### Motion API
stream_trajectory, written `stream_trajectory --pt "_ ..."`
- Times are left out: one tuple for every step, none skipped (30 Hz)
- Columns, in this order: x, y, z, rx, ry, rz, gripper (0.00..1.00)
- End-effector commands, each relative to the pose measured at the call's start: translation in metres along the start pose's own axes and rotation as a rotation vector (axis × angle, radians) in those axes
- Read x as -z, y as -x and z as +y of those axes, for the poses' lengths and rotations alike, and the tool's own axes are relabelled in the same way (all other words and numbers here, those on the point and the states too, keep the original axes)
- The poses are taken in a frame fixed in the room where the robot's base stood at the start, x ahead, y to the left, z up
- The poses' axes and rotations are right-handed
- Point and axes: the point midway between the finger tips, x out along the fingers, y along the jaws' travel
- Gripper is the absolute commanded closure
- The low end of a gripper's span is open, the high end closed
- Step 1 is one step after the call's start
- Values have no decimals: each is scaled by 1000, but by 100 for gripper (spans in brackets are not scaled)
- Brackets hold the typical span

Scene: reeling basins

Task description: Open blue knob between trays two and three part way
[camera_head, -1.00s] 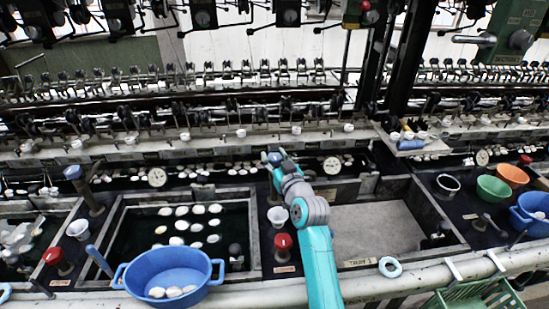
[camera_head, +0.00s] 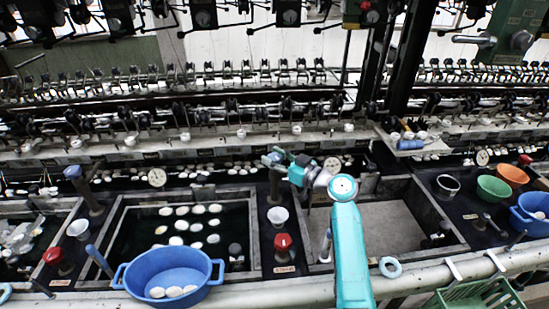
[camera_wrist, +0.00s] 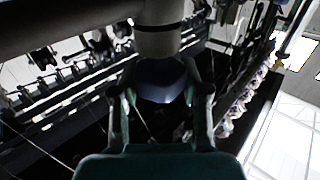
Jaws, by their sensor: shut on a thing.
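The blue knob (camera_wrist: 160,82) sits between the two fingers of my gripper (camera_wrist: 160,98) in the wrist view. The fingers are on either side of it and shut on it. A grey pipe runs just behind the knob. In the head view my gripper (camera_head: 275,158) is at the back of the strip between the dark water tray (camera_head: 118,225) with white cocoons and the tray with a grey surface (camera_head: 400,228). The knob is mostly hidden by the gripper there. How far the knob is turned cannot be told.
A red knob (camera_head: 283,242) and a white cup (camera_head: 278,215) stand on the strip in front of my gripper. Another blue knob (camera_head: 73,172) stands at the left. A blue basin (camera_head: 168,268) is at the front. Reeling machinery lines the back.

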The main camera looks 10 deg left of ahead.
Motion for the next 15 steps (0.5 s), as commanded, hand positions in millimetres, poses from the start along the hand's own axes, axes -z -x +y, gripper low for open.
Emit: stream_trajectory --pt "0 0 2 26 -2 -2 90" --pt "0 0 2 42 -2 -1 90" --pt "0 0 2 63 -1 -1 90" --pt "0 0 2 77 -2 -1 90" --pt "0 0 1 91 0 -1 90" --pt "-1 0 1 106 -1 -2 90" --pt "-1 0 1 117 -2 -2 90" --pt "0 0 1 126 -1 -1 90" --pt "0 0 1 137 0 -1 90" --pt "0 0 1 144 0 -2 90" --pt "-1 0 0 151 -1 -2 90" --pt "0 0 0 157 -1 -1 90" --pt "-1 0 0 161 -1 -1 90" --pt "-1 0 0 164 -2 -1 90" --pt "-1 0 0 168 -2 -2 90"
